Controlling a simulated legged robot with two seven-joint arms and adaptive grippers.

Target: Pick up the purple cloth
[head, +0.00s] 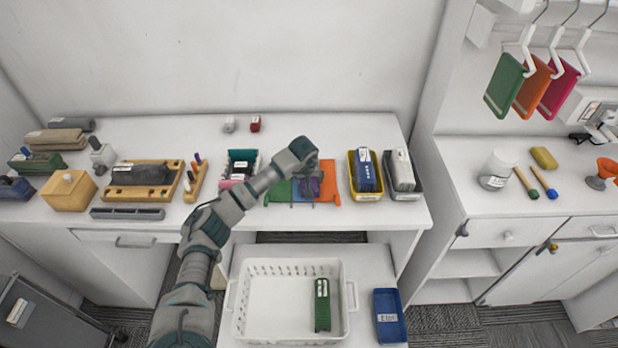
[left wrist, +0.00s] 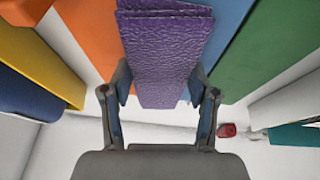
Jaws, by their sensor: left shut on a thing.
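The purple cloth (head: 316,186) is folded and narrow, partly hidden by my left gripper (head: 309,190) in the head view. It lies among flat green (head: 279,192), blue and orange (head: 330,182) pieces on the white table. In the left wrist view, the textured purple cloth (left wrist: 165,45) runs between the two fingers of my left gripper (left wrist: 163,88). The gripper is shut on it. I cannot tell whether the cloth is clear of the surface. My right gripper is in neither view.
A yellow bin (head: 352,178) with a dark blue item stands right of the coloured pieces, beside a grey bin (head: 415,186). Below is a white basket (head: 262,330) holding a green item (head: 322,312).

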